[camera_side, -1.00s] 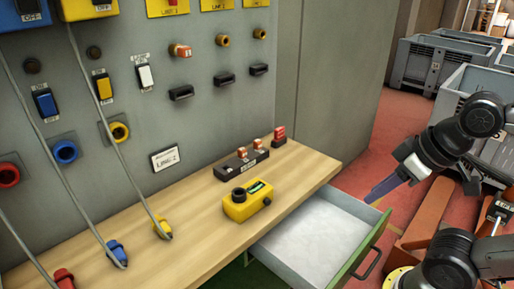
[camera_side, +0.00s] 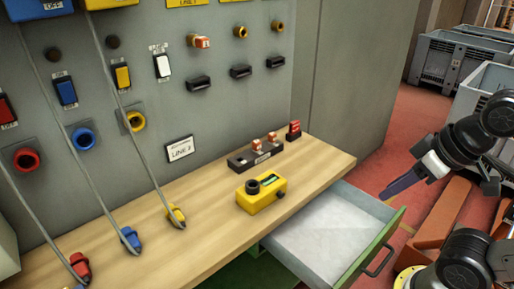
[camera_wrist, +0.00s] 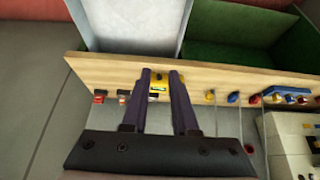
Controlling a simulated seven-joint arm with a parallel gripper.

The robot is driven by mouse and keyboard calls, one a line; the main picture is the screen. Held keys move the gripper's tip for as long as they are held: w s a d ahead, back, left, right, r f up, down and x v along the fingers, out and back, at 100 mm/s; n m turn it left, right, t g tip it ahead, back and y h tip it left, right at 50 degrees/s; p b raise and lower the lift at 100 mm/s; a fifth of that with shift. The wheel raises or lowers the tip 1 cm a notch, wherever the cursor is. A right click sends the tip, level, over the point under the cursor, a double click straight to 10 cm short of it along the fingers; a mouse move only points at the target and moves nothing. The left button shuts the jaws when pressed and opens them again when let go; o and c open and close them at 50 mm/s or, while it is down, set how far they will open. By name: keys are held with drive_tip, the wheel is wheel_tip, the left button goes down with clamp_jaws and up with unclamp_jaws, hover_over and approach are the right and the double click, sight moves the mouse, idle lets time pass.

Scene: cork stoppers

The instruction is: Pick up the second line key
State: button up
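A dark key block (camera_side: 243,163) stands on the wooden worktop with two orange-red keys in it, a left one (camera_side: 257,145) and a right one (camera_side: 272,137). Another orange-red key (camera_side: 201,42) is in the wall panel. I cannot read which key is for the second line. My gripper (camera_side: 385,196) is in the air beyond the worktop's right end, by the open drawer, apart from the keys. In the wrist view, its two purple fingers (camera_wrist: 160,76) are spread with nothing held between them. A small red key-like item (camera_wrist: 99,97) shows left of the fingers.
A yellow box with a black knob (camera_side: 264,198) sits in front of the key block. An open drawer (camera_side: 395,222) juts out at the right. Cables with coloured plugs (camera_side: 131,240) hang at the left.

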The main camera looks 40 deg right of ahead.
drive_tip(key=o, duration=0.6)
drive_tip(key=shift+o, duration=0.2)
